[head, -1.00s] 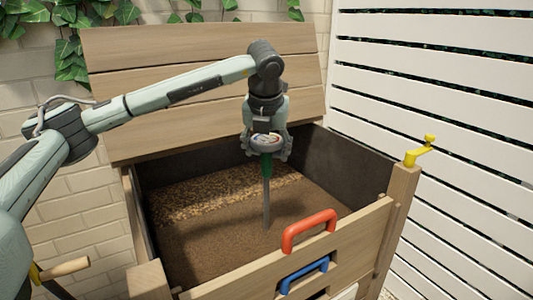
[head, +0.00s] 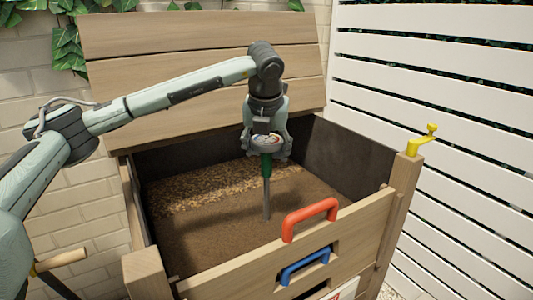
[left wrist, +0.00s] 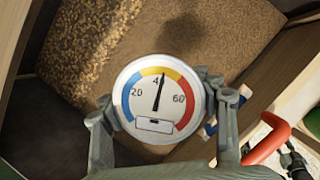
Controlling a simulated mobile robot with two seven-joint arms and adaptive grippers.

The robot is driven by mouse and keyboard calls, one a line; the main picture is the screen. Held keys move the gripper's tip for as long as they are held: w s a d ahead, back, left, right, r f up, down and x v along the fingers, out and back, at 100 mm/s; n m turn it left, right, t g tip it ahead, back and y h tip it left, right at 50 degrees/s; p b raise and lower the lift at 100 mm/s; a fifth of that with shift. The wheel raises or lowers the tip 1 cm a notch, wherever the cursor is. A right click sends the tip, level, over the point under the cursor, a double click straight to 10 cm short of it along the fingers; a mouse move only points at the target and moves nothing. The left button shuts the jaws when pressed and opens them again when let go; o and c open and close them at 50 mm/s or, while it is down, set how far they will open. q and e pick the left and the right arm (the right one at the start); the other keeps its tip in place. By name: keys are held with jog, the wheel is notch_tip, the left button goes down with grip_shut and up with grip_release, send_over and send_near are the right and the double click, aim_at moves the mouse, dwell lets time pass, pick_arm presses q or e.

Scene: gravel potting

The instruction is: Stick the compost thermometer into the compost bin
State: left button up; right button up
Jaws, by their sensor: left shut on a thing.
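The compost thermometer (head: 266,169) has a round dial, a green sleeve and a thin metal probe. My left gripper (head: 266,150) is shut on it just below the dial and holds it upright. The dial (left wrist: 157,98) faces the left wrist camera between my fingers, its needle a little past 40. The wooden compost bin (head: 245,255) is open and holds brown compost (head: 215,225). The probe's lower end meets the compost surface and its tip is hidden, seemingly sunk in a short way.
The raised plank lid (head: 190,80) leans behind the bin. Red (head: 309,218) and blue (head: 304,266) handles are on the front. A yellow crank-like fitting (head: 424,140) tops the right post. A white slatted fence (head: 430,90) stands at right.

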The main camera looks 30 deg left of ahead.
pick_arm(q)
jog(key=shift+f, duration=0.3)
jog(key=o, duration=1.9)
jog(key=shift+r, duration=0.1)
jog(key=shift+p+v, duration=2.2)
jog(key=shift+v, duration=2.4)
jog(key=shift+s+r, duration=0.15)
jog(key=shift+r, duration=0.15)
